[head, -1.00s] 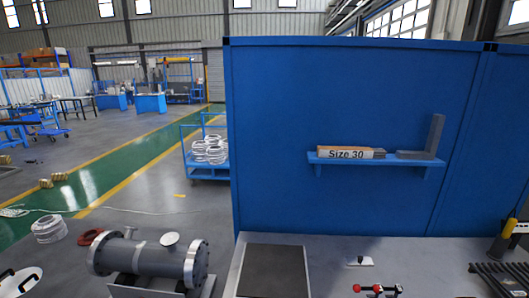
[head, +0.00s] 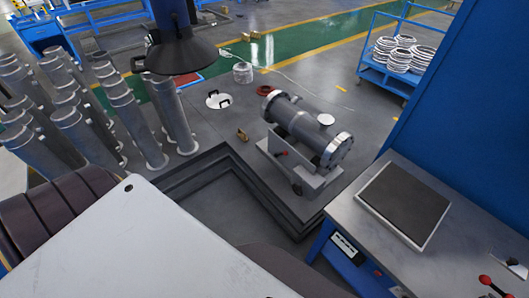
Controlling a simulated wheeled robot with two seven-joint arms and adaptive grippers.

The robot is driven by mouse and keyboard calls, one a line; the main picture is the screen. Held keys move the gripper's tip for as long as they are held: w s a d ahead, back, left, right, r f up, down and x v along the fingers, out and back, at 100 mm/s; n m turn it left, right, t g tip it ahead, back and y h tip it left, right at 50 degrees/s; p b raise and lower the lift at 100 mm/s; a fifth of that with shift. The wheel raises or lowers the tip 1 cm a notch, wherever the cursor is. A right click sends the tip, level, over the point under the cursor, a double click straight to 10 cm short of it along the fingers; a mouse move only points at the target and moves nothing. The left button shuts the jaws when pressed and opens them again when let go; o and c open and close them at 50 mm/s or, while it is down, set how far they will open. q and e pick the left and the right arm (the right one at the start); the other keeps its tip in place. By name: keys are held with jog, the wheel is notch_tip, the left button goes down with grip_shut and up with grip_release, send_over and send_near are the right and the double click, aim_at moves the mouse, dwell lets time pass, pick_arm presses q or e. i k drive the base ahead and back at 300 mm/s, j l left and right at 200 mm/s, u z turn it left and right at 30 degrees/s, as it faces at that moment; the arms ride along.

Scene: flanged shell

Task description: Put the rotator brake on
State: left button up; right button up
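The grey flanged shell (head: 292,118) lies on its side on a low rotator stand (head: 318,177) on the floor, right of centre. It has bolted flanges at its ends and a pale round-topped nozzle (head: 325,119) on top. A small red-tipped part (head: 284,153) shows on the stand's near side; it may be the brake handle, but it is too small to tell its position. Neither of my grippers is in view.
A dark stepped edge (head: 236,165) runs on the floor left of and in front of the stand. A workbench (head: 387,236) with a dark pad (head: 404,202) and a red-handled clamp (head: 497,287) stands right. Upright grey cylinders (head: 85,120) crowd the left. A dark funnel-shaped hood (head: 181,56) hangs above.

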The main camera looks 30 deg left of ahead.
aim_at(285, 153)
jog(key=u, duration=0.9)
